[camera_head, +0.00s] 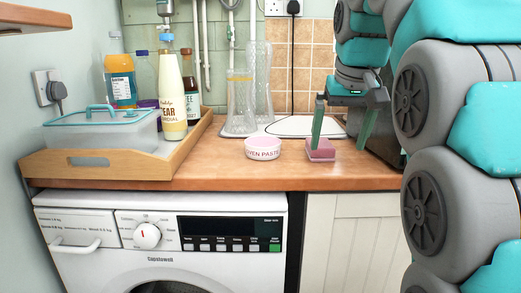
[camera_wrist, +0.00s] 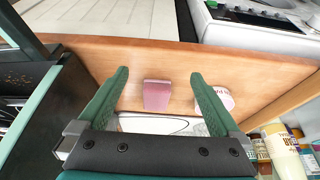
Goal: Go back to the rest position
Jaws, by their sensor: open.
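My gripper (camera_head: 340,146) is open over the wooden worktop (camera_head: 215,170), its two green fingers pointing down. It also shows in the wrist view (camera_wrist: 160,76). A pink block (camera_head: 321,152) sits on the worktop below the fingers. In the wrist view the pink block (camera_wrist: 157,95) appears between the spread fingers with a gap on both sides, and nothing is held. A round white tub (camera_head: 263,149) with pink contents and "OVEN PASTE" lettering stands left of the block. In the wrist view the tub (camera_wrist: 228,100) is partly hidden by a finger.
A wooden tray (camera_head: 105,168) with a lidded clear box (camera_head: 98,130) and several bottles stands left. Clear glass vessels (camera_head: 243,100) stand at the back by a white board (camera_head: 290,126). A dark box (camera_wrist: 35,110) is close beside my gripper. A washing machine (camera_head: 160,240) is below.

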